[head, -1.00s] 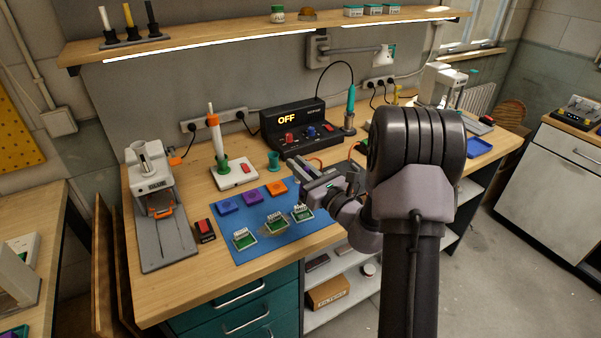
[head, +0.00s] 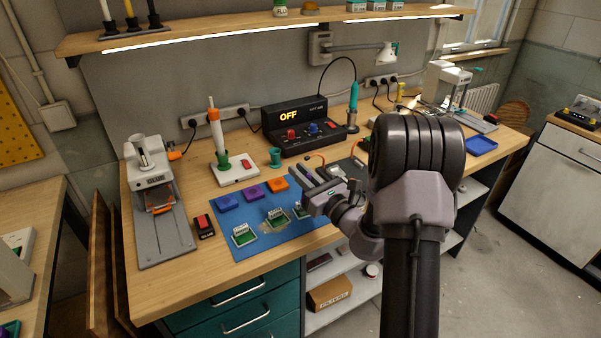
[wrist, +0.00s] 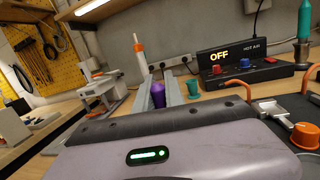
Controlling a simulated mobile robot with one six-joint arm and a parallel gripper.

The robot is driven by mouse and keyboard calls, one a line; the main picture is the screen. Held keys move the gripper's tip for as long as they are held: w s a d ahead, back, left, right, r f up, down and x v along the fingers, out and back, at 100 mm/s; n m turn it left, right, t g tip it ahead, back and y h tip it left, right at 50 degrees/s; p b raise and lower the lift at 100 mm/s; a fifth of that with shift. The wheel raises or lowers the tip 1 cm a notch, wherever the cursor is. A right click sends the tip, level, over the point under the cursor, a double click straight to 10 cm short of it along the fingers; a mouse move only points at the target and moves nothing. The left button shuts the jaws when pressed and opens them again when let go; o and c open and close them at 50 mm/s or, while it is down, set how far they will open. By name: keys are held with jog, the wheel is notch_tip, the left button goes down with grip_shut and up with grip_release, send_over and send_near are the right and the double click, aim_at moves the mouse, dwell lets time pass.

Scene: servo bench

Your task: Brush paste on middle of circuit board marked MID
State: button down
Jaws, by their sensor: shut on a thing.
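Three small green circuit boards lie in a row on the blue mat (head: 240,253), each with a white label too small to read surely. The middle board (head: 277,219) is between the left board (head: 244,236) and the right board (head: 299,212), which my gripper partly covers. My gripper (head: 304,173) is above the mat's right side, apart from the middle board. In the wrist view its fingers (wrist: 169,92) are shut on a purple item (wrist: 157,96), of which only part shows; I cannot tell whether it is a brush.
Blue (head: 227,203), purple (head: 252,193) and orange (head: 277,184) pieces lie behind the boards. A teal cup (head: 275,157), a hot air unit (head: 300,128) reading OFF and a white stand (head: 236,174) are farther back. A glue press (head: 155,190) stands left.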

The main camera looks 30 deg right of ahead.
jog(key=shift+f+b, duration=0.5)
jog(key=shift+f, duration=0.1)
dwell(0.4)
jog(key=d, duration=0.2)
jog(key=shift+d, duration=0.3)
dwell(3.1)
notch_tip(320, 180, up, 7)
jog(key=p, duration=0.5)
jog(key=shift+p, duration=0.3)
